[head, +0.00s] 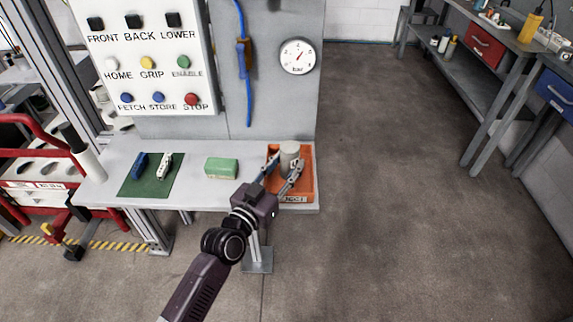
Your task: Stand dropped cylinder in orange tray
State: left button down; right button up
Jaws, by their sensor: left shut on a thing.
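The orange tray (305,184) sits at the right end of the grey bench shelf. A light grey cylinder (290,149) is at the tray, between the fingers of my left gripper (282,166). The cylinder looks upright, with its round top showing. The gripper is shut on it, one finger on each side. The gripper and its fingers hide the cylinder's lower part and the tray's front left, so I cannot tell whether the cylinder touches the tray floor. My right gripper is not in view.
A green block (221,168) lies on the shelf left of the tray. A dark green mat (150,184) holds a blue item (139,165) and a white item (164,165). A button panel (152,65) and a gauge (297,56) are behind. Open floor lies right.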

pick_arm(q)
jog(key=shift+f, duration=0.1)
jog(key=c, duration=1.3)
grip_release()
jog(key=shift+f, duration=0.1)
jog(key=shift+r, duration=0.25)
jog(key=v, duration=1.2)
jog(key=shift+f+b, duration=0.1)
jog(key=shift+b, duration=0.3)
